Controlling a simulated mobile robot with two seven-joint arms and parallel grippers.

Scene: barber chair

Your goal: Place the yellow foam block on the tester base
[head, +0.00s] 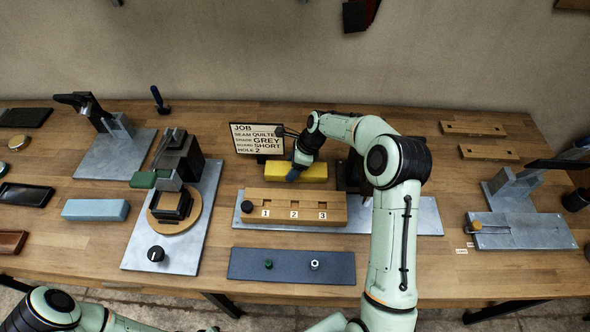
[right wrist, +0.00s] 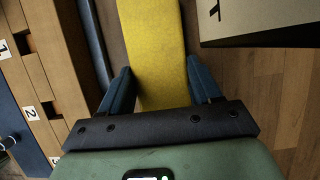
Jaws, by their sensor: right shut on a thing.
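The yellow foam block (head: 314,173) is at the back middle of the bench, behind the wooden numbered holder. In the right wrist view the fingers of my right gripper (right wrist: 158,68) are shut on the foam block (right wrist: 156,35), one on each long side. Whether the block touches the bench is unclear. Grey metal bases with uprights stand at the back left (head: 100,163) and at the right (head: 525,238); I cannot tell which is the tester base. My left gripper is out of view.
A wooden holder (head: 337,211) marked 1, 2, 3 stands on a grey plate in front of the block. A press-like fixture (head: 195,240) and a blue block (head: 95,210) are further left.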

